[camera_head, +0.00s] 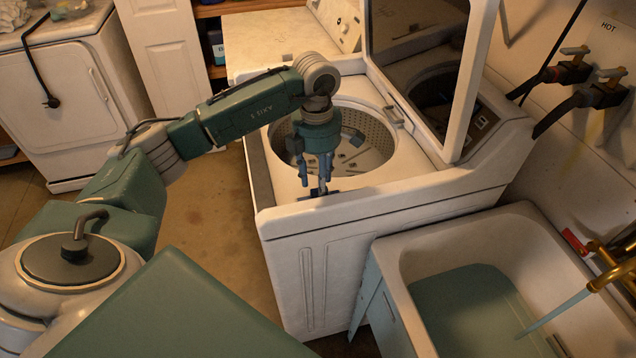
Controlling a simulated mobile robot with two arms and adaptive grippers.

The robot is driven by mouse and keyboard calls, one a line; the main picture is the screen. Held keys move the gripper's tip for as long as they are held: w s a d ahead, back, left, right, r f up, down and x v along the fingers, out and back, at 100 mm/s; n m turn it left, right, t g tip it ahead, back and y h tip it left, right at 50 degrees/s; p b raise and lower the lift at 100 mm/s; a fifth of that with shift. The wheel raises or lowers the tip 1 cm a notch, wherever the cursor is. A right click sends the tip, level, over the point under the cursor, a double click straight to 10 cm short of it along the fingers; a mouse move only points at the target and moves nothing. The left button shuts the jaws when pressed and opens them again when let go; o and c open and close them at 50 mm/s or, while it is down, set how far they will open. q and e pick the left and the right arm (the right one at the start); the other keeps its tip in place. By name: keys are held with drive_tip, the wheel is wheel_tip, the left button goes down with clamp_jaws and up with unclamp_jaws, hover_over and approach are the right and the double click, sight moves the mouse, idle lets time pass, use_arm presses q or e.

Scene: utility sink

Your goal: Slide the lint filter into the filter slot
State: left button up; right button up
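My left gripper (318,180) points straight down over the front rim of the open top-load washer (330,240). Its blue fingers are spread around a small, narrow grey piece (323,188), and I cannot tell whether they press on it. A small dark part (312,194) lies right below on the washer's top rim. It may be the filter slot or part of the lint filter; I cannot tell them apart at this size. My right gripper is out of view.
The washer's lid (415,60) stands open behind the tub (365,150). A sink (480,225) with water and a brass faucet (610,275) stands at the right. A white appliance (60,100) is at the far left. Brown floor (215,220) is clear between them.

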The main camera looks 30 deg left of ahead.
use_arm(q)
wheel_tip(320, 180, up, 10)
drive_tip(key=shift+r, duration=0.2)
drive_tip(key=shift+s, duration=0.1)
idle(0.5)
